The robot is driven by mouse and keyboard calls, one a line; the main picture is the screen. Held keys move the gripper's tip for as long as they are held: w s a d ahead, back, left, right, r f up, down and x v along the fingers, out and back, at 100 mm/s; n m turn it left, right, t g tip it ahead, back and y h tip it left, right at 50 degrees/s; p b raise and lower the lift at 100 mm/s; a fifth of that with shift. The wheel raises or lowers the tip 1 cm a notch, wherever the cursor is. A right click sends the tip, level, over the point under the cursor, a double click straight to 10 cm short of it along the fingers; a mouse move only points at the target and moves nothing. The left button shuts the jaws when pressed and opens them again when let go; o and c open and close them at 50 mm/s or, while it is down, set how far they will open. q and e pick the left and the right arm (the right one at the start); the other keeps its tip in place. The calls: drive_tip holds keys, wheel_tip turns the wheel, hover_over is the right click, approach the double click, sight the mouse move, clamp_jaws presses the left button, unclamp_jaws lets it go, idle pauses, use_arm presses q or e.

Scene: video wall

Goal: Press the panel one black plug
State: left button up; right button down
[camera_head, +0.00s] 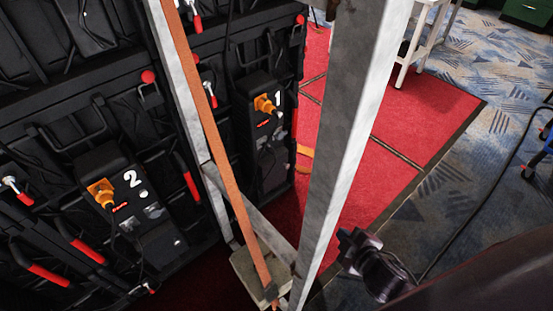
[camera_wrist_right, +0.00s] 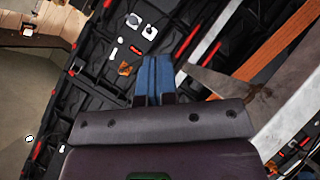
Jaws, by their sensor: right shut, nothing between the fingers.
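Panel one (camera_head: 262,140) is a narrow black box marked "1" on the black wall rear, left of centre in the head view. An orange plug (camera_head: 265,104) sits in its upper part. Dark connectors and a cable show lower on it, but I cannot make out the black plug clearly. My right gripper (camera_head: 349,242) is at lower right, across the pale metal post from panel one. In the wrist view its blue fingers (camera_wrist_right: 153,72) are shut together and empty, with black panelling behind them. My left gripper is out of view.
A pale metal post (camera_head: 348,110) and an orange-brown strut (camera_head: 222,140) stand in front of the panels. Panel two (camera_head: 132,205), with its own orange plug (camera_head: 101,193), is at left. Red carpet (camera_head: 425,130) lies open behind the post.

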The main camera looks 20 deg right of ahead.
sight(274, 154)
use_arm(q)
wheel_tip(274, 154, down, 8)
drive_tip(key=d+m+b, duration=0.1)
drive_tip(key=b, duration=1)
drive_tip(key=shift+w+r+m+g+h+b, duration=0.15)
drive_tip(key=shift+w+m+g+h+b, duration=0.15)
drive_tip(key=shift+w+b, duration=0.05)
use_arm(e)
drive_tip(key=w+f+n+t+y, duration=0.2)
drive_tip(key=w+f+n+y, duration=0.1)
drive_tip(key=w+n, duration=0.8)
drive_tip(key=w+f+n+t+y, duration=0.3)
drive_tip(key=w+n, duration=0.8)
drive_tip(key=n, duration=0.8)
drive_tip(key=shift+d+f+y, duration=0.25)
drive_tip(key=shift+d+y, duration=0.15)
drive_tip(key=shift+d, duration=0.05)
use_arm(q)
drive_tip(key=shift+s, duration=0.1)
use_arm(e)
drive_tip(key=shift+w, duration=0.15)
